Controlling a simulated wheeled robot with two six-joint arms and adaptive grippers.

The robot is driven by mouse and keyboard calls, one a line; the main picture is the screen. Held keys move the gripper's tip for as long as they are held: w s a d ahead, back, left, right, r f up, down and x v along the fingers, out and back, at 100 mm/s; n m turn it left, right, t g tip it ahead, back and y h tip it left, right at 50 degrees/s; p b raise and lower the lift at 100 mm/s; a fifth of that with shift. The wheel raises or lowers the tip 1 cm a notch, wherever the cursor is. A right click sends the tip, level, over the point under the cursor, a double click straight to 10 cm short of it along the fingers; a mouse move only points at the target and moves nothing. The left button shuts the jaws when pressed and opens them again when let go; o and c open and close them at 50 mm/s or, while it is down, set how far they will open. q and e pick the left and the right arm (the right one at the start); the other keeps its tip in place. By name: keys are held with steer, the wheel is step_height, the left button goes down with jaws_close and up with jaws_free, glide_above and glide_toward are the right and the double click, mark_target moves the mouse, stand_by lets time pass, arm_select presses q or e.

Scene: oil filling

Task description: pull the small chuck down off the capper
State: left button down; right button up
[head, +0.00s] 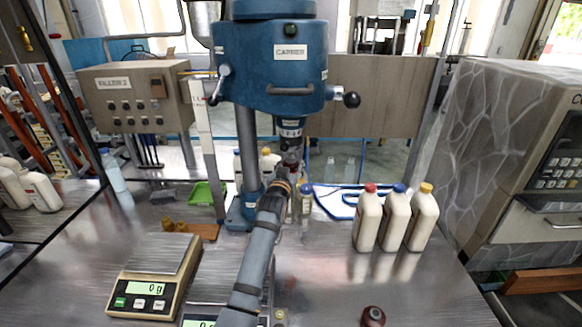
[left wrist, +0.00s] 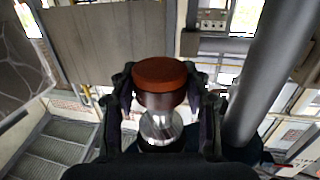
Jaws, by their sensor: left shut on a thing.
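The blue capper (head: 270,65) stands at the centre of the head view, with its metal spindle (head: 290,130) pointing down. My left gripper (head: 291,180) is directly below the spindle, its arm rising from the bottom of the picture. In the left wrist view, the small chuck (left wrist: 160,76), with a reddish-brown round end and a silvery body, sits between the two fingers of my left gripper (left wrist: 160,105), which are shut on it. In the head view the gripper mostly hides the chuck. I cannot tell whether it touches the spindle. My right gripper is not in view.
A dark red round piece (head: 373,316) lies on the metal table at the front. Three white bottles (head: 395,218) with coloured caps stand to the right. A scale (head: 155,275) is at the left. The capper's column (head: 247,150) stands close left of my gripper.

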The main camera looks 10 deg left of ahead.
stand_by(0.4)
arm_select(q)
steer(key=shift+f, duration=0.35)
step_height(320, 180, down, 3)
steer(key=shift+r+b, duration=0.15)
steer(key=shift+b, duration=0.7)
steer(key=shift+r, duration=0.1)
